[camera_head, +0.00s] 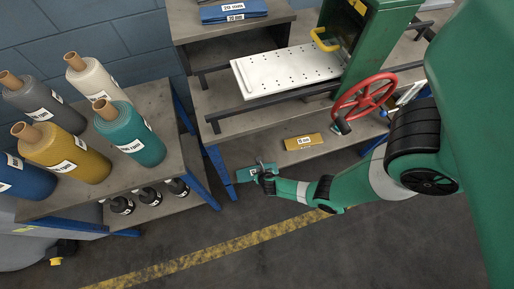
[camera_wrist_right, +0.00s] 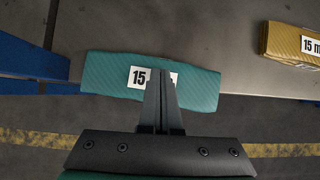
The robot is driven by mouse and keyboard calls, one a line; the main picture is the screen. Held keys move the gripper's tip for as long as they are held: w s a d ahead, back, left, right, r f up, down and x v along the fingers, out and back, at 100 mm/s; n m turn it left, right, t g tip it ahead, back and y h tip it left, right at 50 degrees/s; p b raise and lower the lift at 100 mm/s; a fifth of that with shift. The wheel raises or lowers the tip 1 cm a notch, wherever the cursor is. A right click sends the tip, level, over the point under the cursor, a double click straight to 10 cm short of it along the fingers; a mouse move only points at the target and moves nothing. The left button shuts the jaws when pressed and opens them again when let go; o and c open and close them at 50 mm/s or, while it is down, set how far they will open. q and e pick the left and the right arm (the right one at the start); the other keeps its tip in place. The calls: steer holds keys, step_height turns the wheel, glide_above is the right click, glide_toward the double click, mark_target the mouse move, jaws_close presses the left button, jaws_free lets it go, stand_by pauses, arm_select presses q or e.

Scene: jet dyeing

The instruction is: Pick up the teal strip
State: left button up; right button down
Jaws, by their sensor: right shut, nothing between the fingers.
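The teal strip (camera_head: 246,175) with a white label lies at the front edge of the lower bench shelf. In the right wrist view the strip (camera_wrist_right: 200,87) lies across the upper middle, its label reading "15" and partly hidden by the fingers. My right gripper (camera_head: 262,170) is at the strip's right part in the head view. In the wrist view its fingers (camera_wrist_right: 161,75) are shut together over the strip's middle, with nothing between them. I cannot tell whether they touch it. My left gripper is not in view.
A yellow strip (camera_head: 303,141) lies to the right on the shelf. A red handwheel (camera_head: 364,97) and green machine (camera_head: 375,40) stand behind. Blue strips (camera_head: 234,11) lie on the upper bench. A table (camera_head: 160,105) with fabric rolls stands left.

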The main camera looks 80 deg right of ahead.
steer(key=shift+r, duration=0.25)
steer(key=shift+s+a+r+p, duration=0.1)
steer(key=shift+r+p, duration=0.1)
steer(key=shift+p, duration=0.35)
steer(key=s+a+p, duration=0.1)
steer(key=s+a, duration=0.4)
steer(key=a, duration=0.5)
steer(key=shift+a, duration=0.25)
jaws_free()
steer(key=shift+f, duration=0.1)
